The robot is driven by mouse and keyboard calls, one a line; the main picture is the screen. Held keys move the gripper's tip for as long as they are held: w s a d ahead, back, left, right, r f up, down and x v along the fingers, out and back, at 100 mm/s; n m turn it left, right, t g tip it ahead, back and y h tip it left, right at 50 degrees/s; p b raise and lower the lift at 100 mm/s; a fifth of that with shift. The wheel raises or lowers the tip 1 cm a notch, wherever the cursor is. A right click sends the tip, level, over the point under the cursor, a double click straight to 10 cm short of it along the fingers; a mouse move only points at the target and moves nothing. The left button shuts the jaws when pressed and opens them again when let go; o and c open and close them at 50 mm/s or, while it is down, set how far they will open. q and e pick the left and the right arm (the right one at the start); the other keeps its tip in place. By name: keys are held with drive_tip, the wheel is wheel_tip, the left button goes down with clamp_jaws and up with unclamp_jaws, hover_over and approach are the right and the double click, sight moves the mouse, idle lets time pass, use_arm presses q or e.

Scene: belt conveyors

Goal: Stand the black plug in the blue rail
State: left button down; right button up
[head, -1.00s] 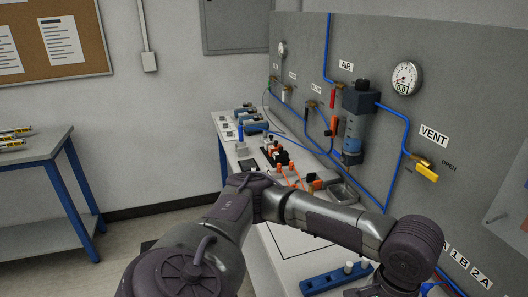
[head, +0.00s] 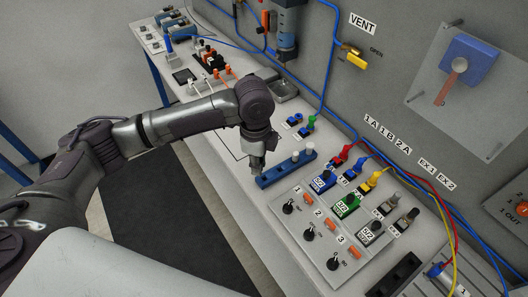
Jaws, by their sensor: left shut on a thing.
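The blue rail (head: 287,171) lies on the white bench top in the middle of the head view. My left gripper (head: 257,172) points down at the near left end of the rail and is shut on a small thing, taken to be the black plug. The fingers hide most of it, and I cannot tell whether it is in a hole or above it. My right gripper is not in view.
A panel with blue, green and grey valve blocks (head: 347,205), coloured hoses and black knobs lies right of the rail. Blue and green fittings (head: 310,123) stand behind it. A metal tray (head: 285,89) is farther back. A grey wall panel borders the bench.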

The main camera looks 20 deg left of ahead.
use_arm(q)
drive_tip(key=w+f+m+b, duration=0.1)
drive_tip(key=f+m, duration=0.1)
drive_tip(key=w+f+m+b, duration=0.1)
drive_tip(key=f+m, duration=0.1)
drive_tip(key=m, duration=0.1)
drive_tip(key=w+f+m+b, duration=0.1)
drive_tip(key=f+m, duration=0.1)
drive_tip(key=shift+d+f+b, duration=0.1)
drive_tip(key=shift+d+b, duration=0.2)
drive_tip(key=shift+b, duration=0.1)
drive_tip(key=shift+p, duration=0.3)
idle(0.4)
drive_tip(key=shift+w, duration=0.1)
idle(0.3)
drive_tip(key=shift+p, duration=0.4)
